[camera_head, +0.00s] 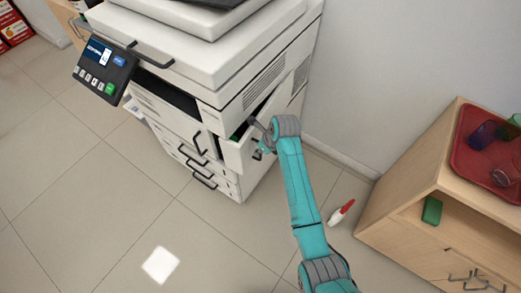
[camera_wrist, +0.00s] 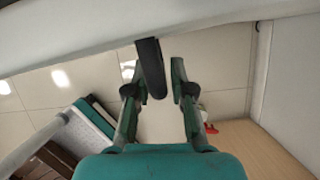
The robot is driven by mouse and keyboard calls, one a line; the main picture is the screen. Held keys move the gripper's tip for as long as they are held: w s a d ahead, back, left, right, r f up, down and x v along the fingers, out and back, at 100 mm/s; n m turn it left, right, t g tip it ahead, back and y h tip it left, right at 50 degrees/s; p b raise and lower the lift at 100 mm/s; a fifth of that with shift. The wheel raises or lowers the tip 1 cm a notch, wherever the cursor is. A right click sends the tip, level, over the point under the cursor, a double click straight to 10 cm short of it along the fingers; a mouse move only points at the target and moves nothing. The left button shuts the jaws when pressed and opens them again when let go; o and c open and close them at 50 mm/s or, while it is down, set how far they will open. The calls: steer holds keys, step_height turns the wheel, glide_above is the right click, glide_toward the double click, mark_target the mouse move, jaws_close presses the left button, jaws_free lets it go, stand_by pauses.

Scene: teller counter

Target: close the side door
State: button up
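The white copier (camera_head: 225,75) stands against the wall. Its side door (camera_head: 238,156) is a white panel on the right-hand side, standing partly open with a dark gap along its upper edge. Something green shows inside the gap. My gripper (camera_head: 262,138) is at this door, partly hidden by my wrist. In the wrist view, a dark bar-shaped handle (camera_wrist: 151,68) on a pale panel (camera_wrist: 90,38) reaches down between the fingers of my gripper (camera_wrist: 154,78). The fingers are apart, with the handle closer to the left one. Contact with it cannot be told.
A wooden cabinet (camera_head: 400,218) with a red tray (camera_head: 472,148) of cups stands at the right. A green block (camera_head: 432,210) sits at its shelf. A red and white object (camera_head: 341,212) lies on the floor near my arm. The tiled floor at front left is clear.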

steer(key=v, duration=1.1)
steer(key=shift+s, duration=0.1)
steer(key=c, duration=0.3)
steer(key=shift+s+f, duration=0.15)
steer(key=shift+f, duration=0.2)
jaws_close()
steer(key=n+t+y, duration=0.2)
steer(key=t+y, duration=0.2)
steer(key=y, duration=0.9)
glide_toward(242, 155)
steer(key=shift+t, duration=0.4)
steer(key=x, duration=0.7)
steer(key=shift+a+f, duration=0.1)
steer(key=shift+f, duration=0.2)
